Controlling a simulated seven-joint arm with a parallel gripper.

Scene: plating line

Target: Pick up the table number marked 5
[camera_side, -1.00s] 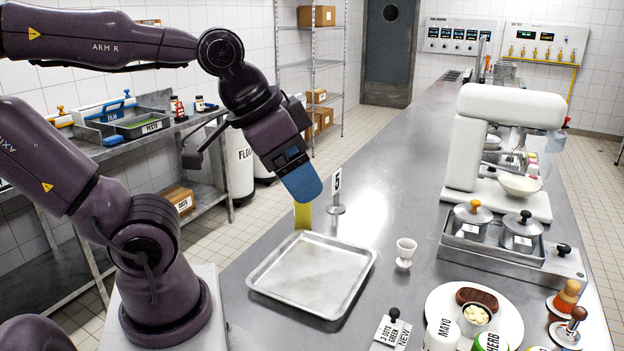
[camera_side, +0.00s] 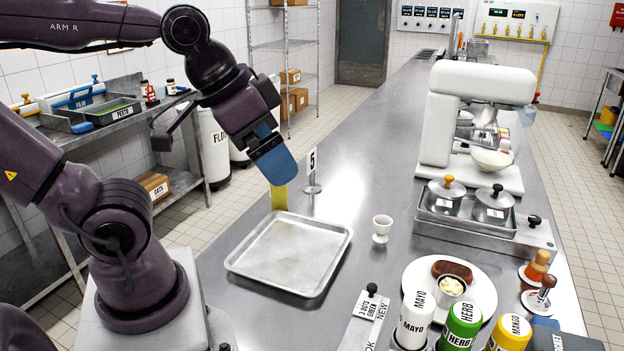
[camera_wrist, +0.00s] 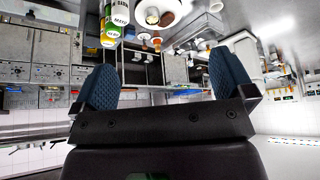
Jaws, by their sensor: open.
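The table number marked 5 (camera_side: 312,161) is a small white card with a black 5. It stands upright on a thin stem and round metal base on the steel counter, behind the tray in the side view. My gripper (camera_side: 280,168) hangs just left of the card in that picture, its blue finger pointing down, apart from it. The far finger is mostly hidden there. In the wrist view my gripper (camera_wrist: 160,82) shows two blue ridged fingers wide apart with nothing between them. I cannot make out the table number in the wrist view.
An empty metal tray (camera_side: 288,255) lies in front of the number, with a yellow piece (camera_side: 279,197) at its far edge. A white egg cup (camera_side: 382,226) stands right of the tray. The mixer (camera_side: 470,125) is farther right. The counter between is clear.

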